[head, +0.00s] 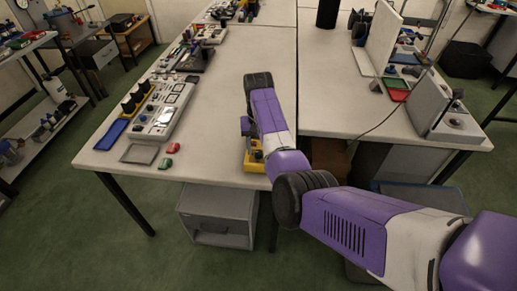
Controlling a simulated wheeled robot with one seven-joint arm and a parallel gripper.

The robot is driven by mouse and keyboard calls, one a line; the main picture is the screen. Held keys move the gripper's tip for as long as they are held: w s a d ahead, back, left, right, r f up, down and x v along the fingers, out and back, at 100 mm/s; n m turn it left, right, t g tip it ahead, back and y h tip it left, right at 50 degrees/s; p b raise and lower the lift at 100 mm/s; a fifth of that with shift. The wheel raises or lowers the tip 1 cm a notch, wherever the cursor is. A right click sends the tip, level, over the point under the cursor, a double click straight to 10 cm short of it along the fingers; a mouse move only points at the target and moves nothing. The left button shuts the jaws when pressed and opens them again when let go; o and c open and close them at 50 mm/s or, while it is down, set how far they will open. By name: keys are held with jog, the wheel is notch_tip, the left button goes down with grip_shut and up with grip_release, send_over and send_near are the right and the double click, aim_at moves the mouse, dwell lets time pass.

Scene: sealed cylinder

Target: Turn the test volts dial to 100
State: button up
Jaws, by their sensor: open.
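A small yellow device (250,164) sits at the front edge of the table (225,110), partly hidden behind my purple arm. A dark part shows on its top. I cannot make out a test volts dial or any marking on it, so I cannot tell where the dial points. My arm reaches in from the lower right and bends at a dark wrist joint above the table. A small purple part of my gripper (246,126) shows left of the arm link, just above the yellow device. The fingertips are hidden; the gripper is open. I cannot tell whether it touches the device.
A grey control panel (163,110) with black knobs stands at left, beside a blue tray (111,135). A grey pad (140,153), a red piece (173,148) and a green piece (165,163) lie near the front edge. The middle of the table is clear.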

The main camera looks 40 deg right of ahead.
jog(key=shift+f, duration=0.6)
grip_shut()
